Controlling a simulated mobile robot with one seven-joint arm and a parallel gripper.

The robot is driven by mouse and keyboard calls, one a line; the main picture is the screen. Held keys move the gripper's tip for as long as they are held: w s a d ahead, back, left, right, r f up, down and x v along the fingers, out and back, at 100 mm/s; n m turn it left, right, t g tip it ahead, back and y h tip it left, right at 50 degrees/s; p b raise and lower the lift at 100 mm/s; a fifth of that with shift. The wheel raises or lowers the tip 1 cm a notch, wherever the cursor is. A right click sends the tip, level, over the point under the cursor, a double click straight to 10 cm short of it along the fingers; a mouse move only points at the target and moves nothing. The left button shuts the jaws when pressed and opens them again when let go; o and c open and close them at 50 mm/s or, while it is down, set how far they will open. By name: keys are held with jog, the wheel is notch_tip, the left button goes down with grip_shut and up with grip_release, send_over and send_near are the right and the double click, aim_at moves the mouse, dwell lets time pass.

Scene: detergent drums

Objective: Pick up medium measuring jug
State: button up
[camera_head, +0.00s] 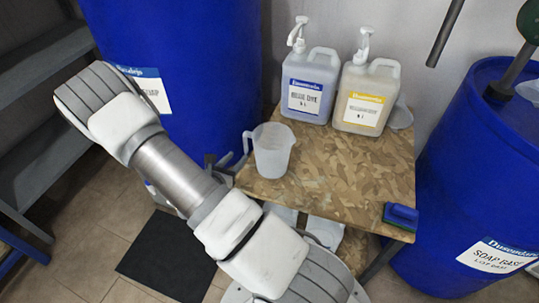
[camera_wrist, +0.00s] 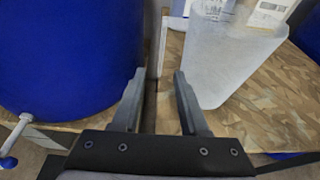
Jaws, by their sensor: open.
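A translucent measuring jug (camera_head: 273,155) stands upright on the wooden table top, its handle toward the left. In the wrist view the jug body (camera_wrist: 222,62) fills the right side, and its thin pale handle (camera_wrist: 163,42) lies ahead, in line with the gap between the fingers. My gripper (camera_wrist: 158,74) is open, with nothing seen held between its fingers. In the head view my gripper sits at the table's left edge, just left of the jug, partly hidden by my arm. I cannot tell whether a finger touches the handle.
Two pump bottles, blue-labelled (camera_head: 309,86) and yellow-labelled (camera_head: 366,94), stand behind the jug. A clear vessel (camera_head: 401,116) is partly hidden beside them. Blue drums stand left (camera_head: 190,60) and right (camera_head: 480,190). A blue-green sponge or brush (camera_head: 401,215) lies at the table's front right corner.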

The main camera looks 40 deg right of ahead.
aim_at(245, 151)
jog(key=x, duration=0.2)
jog(key=b+x, duration=0.1)
jog(key=x, duration=0.2)
jog(key=b+x, duration=0.1)
jog(key=x, duration=0.1)
jog(key=shift+d+f, duration=0.2)
jog(key=shift+f, duration=0.25)
jog(key=shift+w+d, duration=0.3)
jog(key=shift+d, duration=0.05)
grip_shut()
dwell(0.7)
